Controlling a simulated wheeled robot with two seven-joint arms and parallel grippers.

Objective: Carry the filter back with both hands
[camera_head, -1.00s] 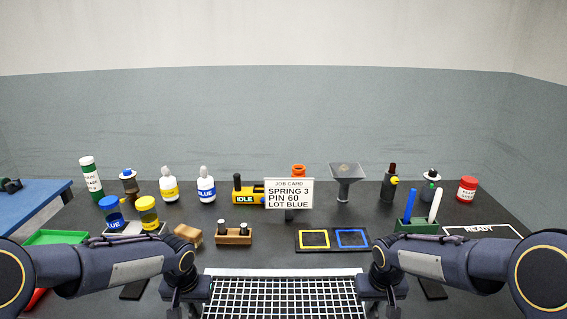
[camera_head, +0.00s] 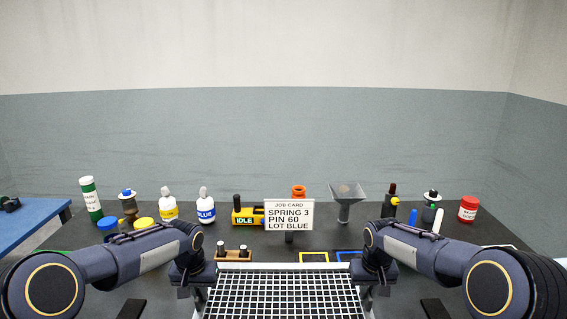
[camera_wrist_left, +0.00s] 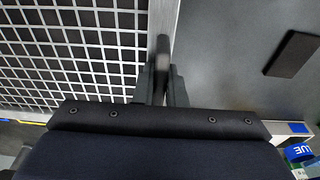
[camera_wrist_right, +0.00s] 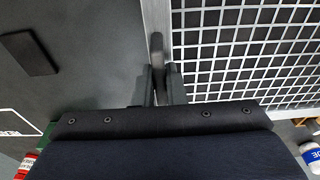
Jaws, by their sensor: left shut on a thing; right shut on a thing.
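The filter (camera_head: 285,292) is a dark panel with a white grid and a pale frame, low in the middle of the head view. Its near edge is cut off by the picture's bottom. My left gripper (camera_head: 196,290) is at its left side, shut on the frame edge; the left wrist view shows the fingers (camera_wrist_left: 161,80) closed there. My right gripper (camera_head: 372,290) is at its right side, shut on the opposite edge; the right wrist view shows those fingers (camera_wrist_right: 157,80) closed too.
Behind the filter stand a job card (camera_head: 289,215), a yellow IDLE device (camera_head: 247,216), a funnel (camera_head: 347,197), white bottles (camera_head: 206,207) and a red-capped jar (camera_head: 468,209). A blue table (camera_head: 30,222) is at the left.

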